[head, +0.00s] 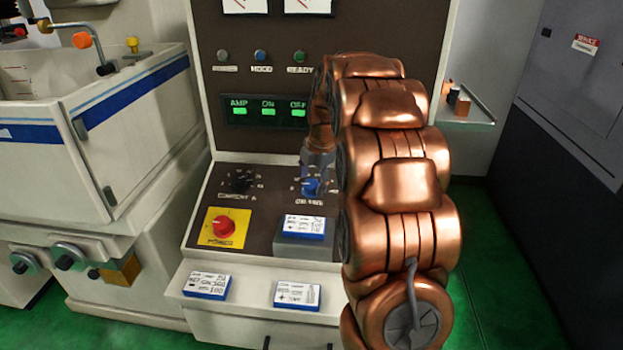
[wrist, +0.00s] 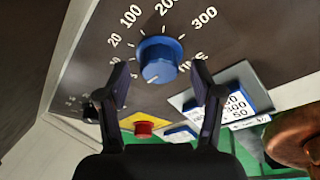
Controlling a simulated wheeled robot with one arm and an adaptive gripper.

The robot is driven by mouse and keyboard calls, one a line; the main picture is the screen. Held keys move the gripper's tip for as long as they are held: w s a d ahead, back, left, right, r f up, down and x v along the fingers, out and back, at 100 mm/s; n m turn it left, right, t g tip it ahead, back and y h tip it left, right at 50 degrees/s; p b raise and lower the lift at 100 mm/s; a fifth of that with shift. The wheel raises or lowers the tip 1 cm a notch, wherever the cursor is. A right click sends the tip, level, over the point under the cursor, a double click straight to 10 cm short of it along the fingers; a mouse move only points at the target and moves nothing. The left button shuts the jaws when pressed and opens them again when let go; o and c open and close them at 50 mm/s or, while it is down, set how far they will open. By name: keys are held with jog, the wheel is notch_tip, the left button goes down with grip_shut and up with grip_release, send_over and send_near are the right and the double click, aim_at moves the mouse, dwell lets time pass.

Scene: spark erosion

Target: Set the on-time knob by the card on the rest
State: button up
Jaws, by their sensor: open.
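The blue on-time knob (head: 311,186) is on the sloped console panel; it also shows in the wrist view (wrist: 158,58). Its white pointer mark faces the lower left in the wrist view, near the low end of a scale running up to 300. My gripper (wrist: 159,72) is open, with one finger on each side of the knob; whether they touch it I cannot tell. In the head view my gripper (head: 318,165) is over the knob. A blue-edged white card (head: 304,226) lies on the grey rest (head: 305,249); its print is too small to read surely.
Two more cards lie on the ledge below, one left (head: 207,285) and one right (head: 298,295). A red power button (head: 223,226) on a yellow plate and a black knob (head: 240,181) are left of the blue knob. Green displays (head: 268,111) sit above.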

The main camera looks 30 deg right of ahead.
jog(key=shift+w+f, duration=0.25)
jog(key=shift+f, duration=0.45)
jog(key=shift+c, duration=0.2)
jog(key=c, duration=1.1)
jog(key=shift+f+b, duration=0.15)
jog(key=shift+b, duration=0.5)
